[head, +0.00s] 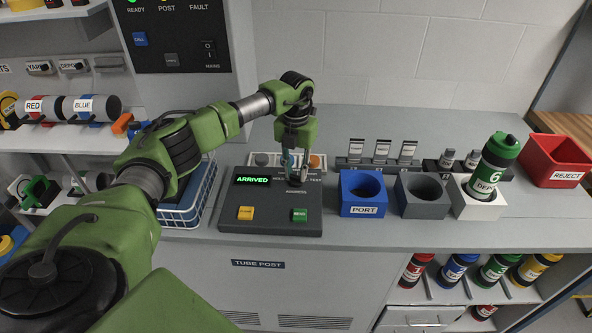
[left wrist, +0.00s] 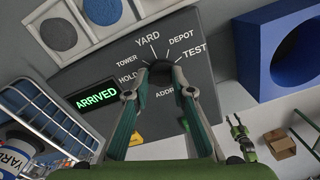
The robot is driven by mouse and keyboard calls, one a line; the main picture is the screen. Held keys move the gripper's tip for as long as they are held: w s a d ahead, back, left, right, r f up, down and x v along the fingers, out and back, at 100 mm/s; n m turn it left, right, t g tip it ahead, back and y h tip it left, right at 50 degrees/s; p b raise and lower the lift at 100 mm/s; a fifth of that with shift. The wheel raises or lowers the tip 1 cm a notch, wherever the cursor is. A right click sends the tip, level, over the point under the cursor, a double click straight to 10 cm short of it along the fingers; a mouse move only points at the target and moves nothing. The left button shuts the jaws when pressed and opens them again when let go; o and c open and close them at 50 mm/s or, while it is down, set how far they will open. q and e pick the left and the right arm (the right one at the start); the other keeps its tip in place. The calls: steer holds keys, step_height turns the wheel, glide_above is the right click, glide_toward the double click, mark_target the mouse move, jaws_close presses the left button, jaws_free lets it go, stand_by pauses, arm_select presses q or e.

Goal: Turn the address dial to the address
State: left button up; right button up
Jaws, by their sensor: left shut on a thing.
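The address dial (left wrist: 161,70) is a dark knob on the grey control panel (head: 270,215). Labels HOLD, TOWER, YARD, DEPOT and TEST fan around it, with ADDRESS printed below. My left gripper (head: 297,178) points down at the panel's back right and is shut on the dial, one finger on each side in the left wrist view (left wrist: 162,72). The fingers cover much of the dial, so I cannot tell which label it points at. The panel's display (head: 253,180) reads ARRIVED in green. My right gripper (left wrist: 241,135) shows small in the left wrist view; its opening is unclear.
Right of the panel stand a blue PORT block (head: 362,192), a grey block (head: 421,194) and a white block (head: 478,203) holding a green carrier (head: 492,165). A red REJECT bin (head: 556,160) is at the far right. A wire basket (head: 188,200) sits left of the panel.

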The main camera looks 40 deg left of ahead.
arm_select(q)
steer(key=shift+w+r, duration=0.1)
steer(key=o, duration=1.1)
step_height(320, 180, up, 12)
